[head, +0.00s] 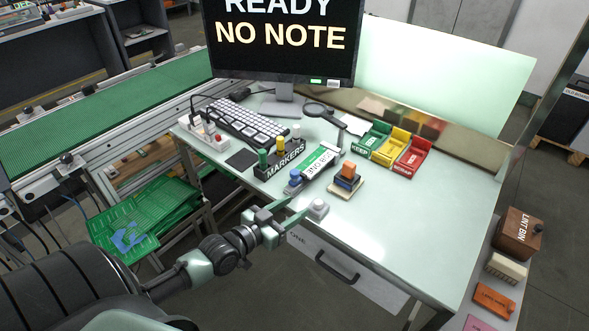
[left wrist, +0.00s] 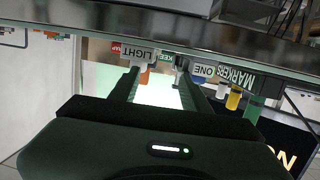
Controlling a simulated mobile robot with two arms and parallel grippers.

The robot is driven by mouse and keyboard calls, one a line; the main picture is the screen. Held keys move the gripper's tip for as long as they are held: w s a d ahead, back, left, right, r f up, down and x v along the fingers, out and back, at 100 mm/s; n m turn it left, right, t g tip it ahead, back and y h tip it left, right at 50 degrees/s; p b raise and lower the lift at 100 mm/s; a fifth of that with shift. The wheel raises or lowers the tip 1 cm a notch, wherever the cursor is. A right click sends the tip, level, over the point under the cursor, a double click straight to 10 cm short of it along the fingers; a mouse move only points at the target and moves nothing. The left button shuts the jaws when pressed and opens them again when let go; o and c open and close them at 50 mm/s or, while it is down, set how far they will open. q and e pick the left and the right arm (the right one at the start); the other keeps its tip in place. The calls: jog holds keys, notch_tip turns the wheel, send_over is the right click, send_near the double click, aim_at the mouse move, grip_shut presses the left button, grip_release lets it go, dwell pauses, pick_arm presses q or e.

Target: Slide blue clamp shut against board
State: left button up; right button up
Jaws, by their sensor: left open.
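A small blue piece that looks like the blue clamp (head: 294,178) is at the near left end of a fixture with a white label and a green strip (head: 314,160) on the bench. I cannot tell whether it touches a board. My right gripper is out of view.
A white button block (head: 318,208) stands just right of my left fingertips. A marker holder (head: 283,158) is left of the fixture, an orange-topped block (head: 347,176) right of it. Green, yellow and red bins (head: 411,160) stand behind. The bench's right front (head: 400,230) is clear.

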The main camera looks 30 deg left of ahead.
aim_at(292, 175)
pick_arm(q)
jog(key=w+a+r+t+y, duration=0.1)
jog(key=w+a+r+t, duration=0.1)
jog(key=a+r, duration=0.3)
jog(key=shift+n+y, duration=0.3)
jog(key=shift+n, duration=0.2)
jog(key=w, duration=0.2)
jog(key=w+f, duration=0.1)
jog(key=w, duration=0.3)
jog(key=shift+w+a+f, duration=0.1)
jog(key=shift+a+f, duration=0.05)
jog(key=shift+f, duration=0.1)
jog(key=shift+w, duration=0.6)
grip_shut()
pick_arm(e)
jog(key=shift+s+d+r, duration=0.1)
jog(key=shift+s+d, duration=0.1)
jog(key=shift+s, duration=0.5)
pick_arm(q)
jog(key=shift+f, duration=0.1)
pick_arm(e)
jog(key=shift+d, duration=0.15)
